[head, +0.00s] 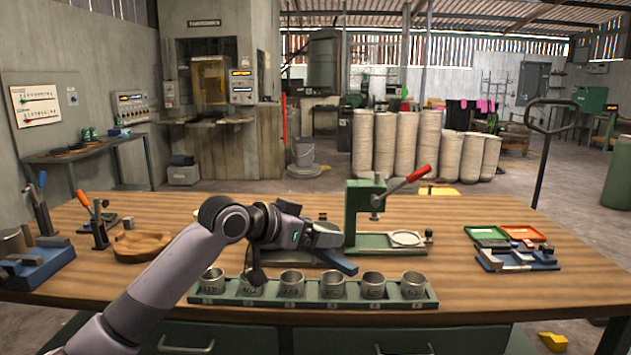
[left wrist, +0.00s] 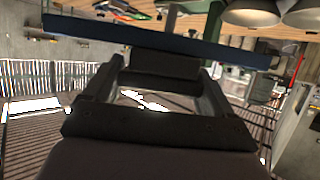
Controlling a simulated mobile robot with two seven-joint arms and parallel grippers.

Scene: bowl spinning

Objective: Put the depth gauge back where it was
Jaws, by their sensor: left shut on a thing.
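The depth gauge, seen as a blue bar (head: 338,263), is held at my left gripper (head: 322,240) above the middle of the wooden bench, behind the row of cups. In the left wrist view the blue bar (left wrist: 150,39) spans the top, with a grey block (left wrist: 165,67) between the two fingers of my left gripper (left wrist: 164,75). The gripper is shut on it. The bar looks slightly tilted in the head view. I cannot tell whether it touches anything below. My right gripper is out of view.
A green rack (head: 225,299) with several numbered metal cups stands along the bench's front. A green press (head: 363,215) with a red-handled lever is just behind the gripper. Blue blocks (head: 30,264) stand left; trays (head: 486,233) and a blue-grey holder (head: 515,258) stand right. Bench (head: 450,290) is clear right of the rack.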

